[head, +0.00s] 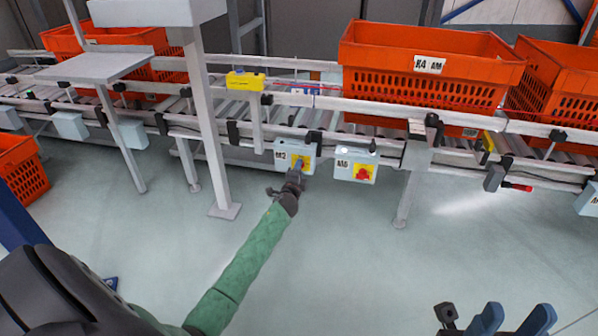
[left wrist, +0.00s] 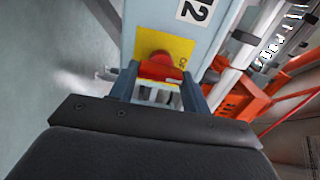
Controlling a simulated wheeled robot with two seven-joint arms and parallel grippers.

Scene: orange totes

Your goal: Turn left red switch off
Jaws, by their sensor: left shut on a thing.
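The left switch box (head: 282,152), grey with a yellow plate, hangs under the conveyor rail in the head view. My left gripper (head: 299,170) is at its front and covers most of its red switch. In the left wrist view the red switch (left wrist: 158,66) sits on the yellow plate (left wrist: 180,50), between the fingers of my left gripper (left wrist: 160,88), which is shut on it. A second box (head: 345,165) with a red switch (head: 363,173) hangs to the right, untouched. My right gripper (head: 498,318) is at the bottom right, its blue fingers apart and nothing visible between them.
A roller conveyor (head: 395,107) runs across the view above the boxes and carries orange totes (head: 430,65). A metal post (head: 205,130) stands left of the left box. A red-handled lever (head: 515,186) sits at the right. The floor in front is clear.

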